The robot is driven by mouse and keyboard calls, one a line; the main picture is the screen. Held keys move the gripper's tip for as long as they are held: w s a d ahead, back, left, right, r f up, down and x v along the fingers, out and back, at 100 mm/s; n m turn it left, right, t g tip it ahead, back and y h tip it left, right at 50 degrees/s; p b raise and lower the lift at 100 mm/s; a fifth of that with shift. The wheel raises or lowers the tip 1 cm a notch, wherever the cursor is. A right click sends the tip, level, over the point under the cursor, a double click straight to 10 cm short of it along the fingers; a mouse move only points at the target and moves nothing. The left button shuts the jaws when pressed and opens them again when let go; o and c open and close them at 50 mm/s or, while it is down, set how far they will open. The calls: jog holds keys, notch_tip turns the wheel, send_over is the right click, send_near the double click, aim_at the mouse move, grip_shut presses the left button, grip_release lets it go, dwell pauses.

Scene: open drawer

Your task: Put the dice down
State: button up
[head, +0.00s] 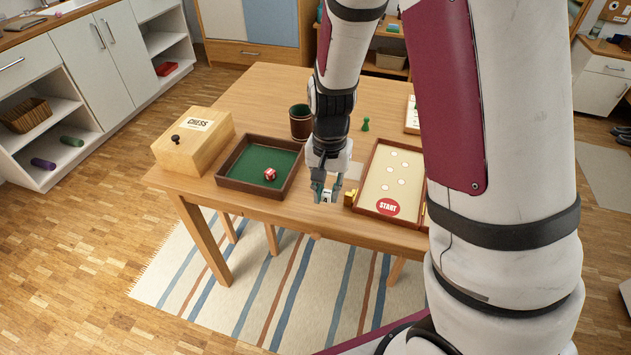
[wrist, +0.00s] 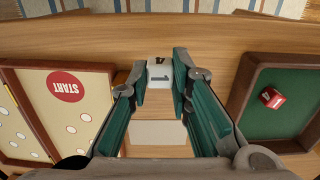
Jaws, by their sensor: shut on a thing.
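A white die with dark numerals (wrist: 159,74) is between my gripper's fingertips in the wrist view. It also shows small in the head view (head: 328,196). My gripper (head: 327,190) is shut on this die, near the table's front edge, between the tray and the game board. Whether the die touches the tabletop I cannot tell. A red die with white marks (head: 270,174) lies in the green-lined tray (head: 247,192), left of my gripper; the wrist view shows it at the right (wrist: 272,97).
The game board (head: 372,207) with a red START circle lies right of my gripper, a yellow piece (head: 350,198) at its left edge. A dice cup (head: 300,122), a green pawn (head: 366,125) and a chess box (head: 190,145) stand on the wooden table (head: 268,95).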

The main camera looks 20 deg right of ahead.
jog(key=w, duration=0.7)
jog(key=shift+w+f, duration=0.15)
jog(key=shift+f, duration=0.2)
jog(key=shift+w+f+b, duration=0.1)
jog(key=shift+f+b, duration=0.4)
jog(key=shift+f, duration=1.25)
jog(key=shift+f, duration=0.1)
jog(key=shift+f, duration=0.1)
jog(key=o, duration=0.8)
notch_tip(320, 180, up, 13)
jog(key=shift+f+p, duration=0.15)
jog(key=shift+p, duration=0.65)
